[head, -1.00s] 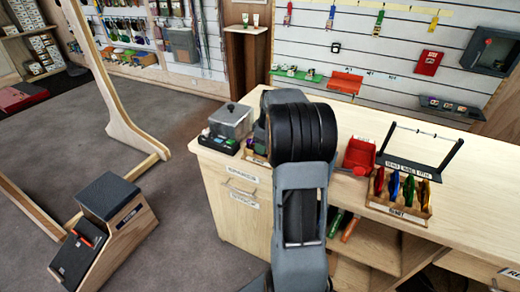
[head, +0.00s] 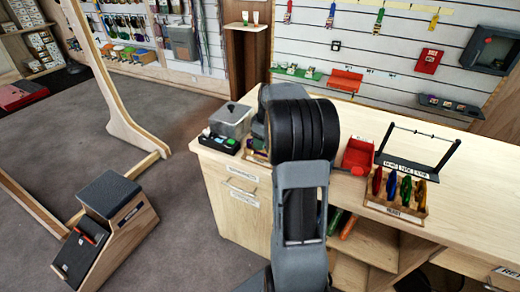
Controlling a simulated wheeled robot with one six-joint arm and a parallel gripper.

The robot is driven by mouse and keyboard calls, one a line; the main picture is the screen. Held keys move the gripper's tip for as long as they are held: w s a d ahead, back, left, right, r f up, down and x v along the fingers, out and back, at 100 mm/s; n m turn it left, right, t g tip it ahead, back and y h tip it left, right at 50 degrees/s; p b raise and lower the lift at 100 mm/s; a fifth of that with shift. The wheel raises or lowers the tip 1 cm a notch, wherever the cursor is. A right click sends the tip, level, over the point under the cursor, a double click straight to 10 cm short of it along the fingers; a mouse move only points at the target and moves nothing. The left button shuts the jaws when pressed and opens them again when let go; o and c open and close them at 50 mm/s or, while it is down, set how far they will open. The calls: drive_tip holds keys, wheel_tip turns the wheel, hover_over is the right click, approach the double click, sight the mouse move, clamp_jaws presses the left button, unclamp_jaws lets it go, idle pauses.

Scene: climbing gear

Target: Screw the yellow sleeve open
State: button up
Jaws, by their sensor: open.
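A wooden rack (head: 396,212) stands on the counter to the right of my arm. It holds several upright coloured carabiners, among them a red one (head: 377,182), a blue one (head: 391,186), a green one (head: 405,190) and a yellow one (head: 420,193). I cannot make out any sleeve or whether one is screwed open or shut; they are too small in this view. My arm rises through the middle of the picture, and my gripper does not show, hidden behind the arm or outside the view.
Behind the rack stands a dark stand with a raised bar (head: 422,133). A red bin (head: 357,156) is left of the rack. A grey lidded box (head: 231,120) sits at the counter's left end. The counter's right part (head: 480,190) is clear.

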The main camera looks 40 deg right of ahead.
drive_tip(key=shift+s+a, duration=0.35)
drive_tip(key=shift+a, duration=0.3)
drive_tip(key=shift+f+b, duration=0.2)
drive_tip(key=shift+b, duration=0.2)
drive_tip(key=shift+f+b, duration=0.9)
drive_tip(key=shift+f, duration=0.35)
drive_tip(key=shift+w+d, duration=0.1)
drive_tip(key=shift+d, duration=0.05)
drive_tip(key=shift+w+d+p, duration=0.25)
drive_tip(key=shift+d+p, duration=0.1)
drive_tip(key=shift+d, duration=0.2)
drive_tip(key=shift+r, duration=0.1)
drive_tip(key=shift+w+a+r+p, duration=0.1)
drive_tip(key=shift+r+p, duration=1)
drive_tip(key=shift+r, duration=0.25)
